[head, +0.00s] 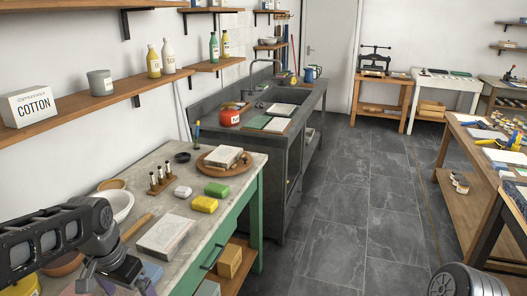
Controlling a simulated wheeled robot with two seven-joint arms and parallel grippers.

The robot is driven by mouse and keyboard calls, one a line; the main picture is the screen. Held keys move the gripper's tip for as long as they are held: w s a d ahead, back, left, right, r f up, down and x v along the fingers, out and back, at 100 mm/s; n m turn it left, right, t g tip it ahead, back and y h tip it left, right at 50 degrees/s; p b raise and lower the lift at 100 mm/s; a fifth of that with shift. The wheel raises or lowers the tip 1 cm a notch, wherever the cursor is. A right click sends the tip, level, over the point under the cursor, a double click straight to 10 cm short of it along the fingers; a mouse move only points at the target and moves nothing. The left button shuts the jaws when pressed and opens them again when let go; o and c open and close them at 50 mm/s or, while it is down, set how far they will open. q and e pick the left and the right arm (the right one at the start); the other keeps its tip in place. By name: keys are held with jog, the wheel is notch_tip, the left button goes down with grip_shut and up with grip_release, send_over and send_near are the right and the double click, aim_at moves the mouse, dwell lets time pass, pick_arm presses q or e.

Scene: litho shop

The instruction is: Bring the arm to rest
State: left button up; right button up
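My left arm comes in at the lower left of the head view, dark grey and black. Its gripper (122,282) points down over the near end of the stone-topped table (150,208). The fingers are small and cut by the bottom edge, so I cannot tell whether they are open or shut. Of my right arm, only a rounded grey part shows at the bottom right, over the floor; its gripper is out of view.
Near the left gripper are a pale stone slab (165,235), a white bowl (121,204) and a wooden stick (137,227). A sink counter (268,135) stands beyond. The tiled floor (350,190) is clear.

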pick_arm(q)
jog(key=w+d+f+n+t+h, duration=0.1)
jog(key=w+d+f+n+t, duration=0.15)
jog(key=w+d+f, duration=0.3)
jog(key=s+d+f+n+t+h, duration=0.1)
jog(key=d+f, duration=0.3)
jog(key=f, duration=0.3)
jog(key=s+d+f+h, duration=0.1)
jog(key=d+f, duration=0.4)
jog(key=f, duration=0.2)
jog(key=s+d+f+g, duration=0.1)
jog(key=s+d+f, duration=0.2)
jog(key=s+f, duration=0.2)
jog(key=s+d+f+g, duration=0.2)
jog(key=s+f, duration=0.3)
jog(key=s, duration=0.4)
jog(key=s+d+f+n+g+h, duration=0.1)
jog(key=s+d+f, duration=0.3)
jog(key=s+f, duration=0.2)
jog(key=shift+s+d, duration=0.4)
jog(key=shift+s, duration=0.3)
